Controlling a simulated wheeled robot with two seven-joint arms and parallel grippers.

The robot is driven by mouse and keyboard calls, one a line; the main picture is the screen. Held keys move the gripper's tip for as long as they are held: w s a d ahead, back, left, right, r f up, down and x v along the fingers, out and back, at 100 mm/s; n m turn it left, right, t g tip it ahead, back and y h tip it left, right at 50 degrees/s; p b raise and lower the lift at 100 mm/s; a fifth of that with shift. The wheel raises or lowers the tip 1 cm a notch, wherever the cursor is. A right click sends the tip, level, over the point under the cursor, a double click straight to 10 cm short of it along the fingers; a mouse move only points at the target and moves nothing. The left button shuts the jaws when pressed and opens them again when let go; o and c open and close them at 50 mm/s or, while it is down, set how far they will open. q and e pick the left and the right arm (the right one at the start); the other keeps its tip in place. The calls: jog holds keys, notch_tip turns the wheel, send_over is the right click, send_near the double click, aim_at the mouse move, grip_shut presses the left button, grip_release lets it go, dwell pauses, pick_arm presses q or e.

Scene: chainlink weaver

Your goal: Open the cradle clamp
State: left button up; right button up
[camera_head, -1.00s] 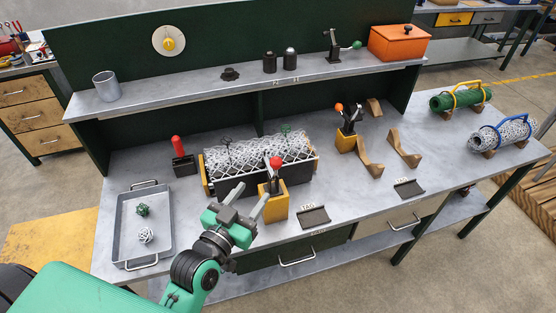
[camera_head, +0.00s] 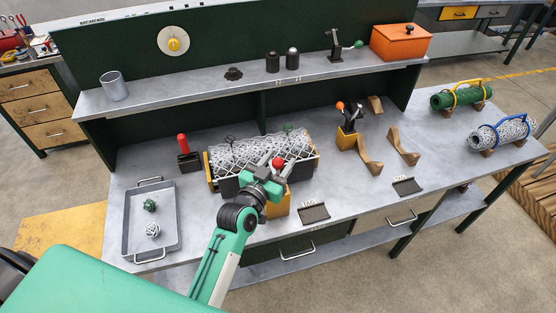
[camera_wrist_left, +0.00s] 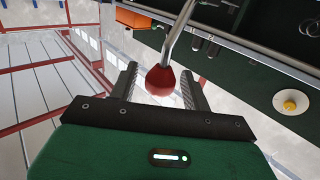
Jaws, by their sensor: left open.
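The cradle (camera_head: 229,187) is a dark trough with yellow ends, with white chain-link mesh (camera_head: 250,152) lying in it. At its front stands a yellow block (camera_head: 280,207) with a red ball knob (camera_head: 278,162), which looks like the clamp lever. My left gripper (camera_head: 277,160) is open at the knob and partly hides the block. In the left wrist view the red knob (camera_wrist_left: 160,81) on its metal rod sits between the two open fingers; I cannot tell whether they touch it. My right gripper is out of view.
A grey tray (camera_head: 131,220) with two small balls stands at left. A red-handled tool (camera_head: 184,147) stands left of the cradle. Another yellow block (camera_head: 346,138) holds tools to the right, near brown curved brackets (camera_head: 369,157). A shelf (camera_head: 190,93) runs behind; the right-front table is mostly clear.

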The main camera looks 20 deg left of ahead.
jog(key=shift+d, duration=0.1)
pick_arm(q)
grip_shut()
jog(key=shift+f, duration=0.1)
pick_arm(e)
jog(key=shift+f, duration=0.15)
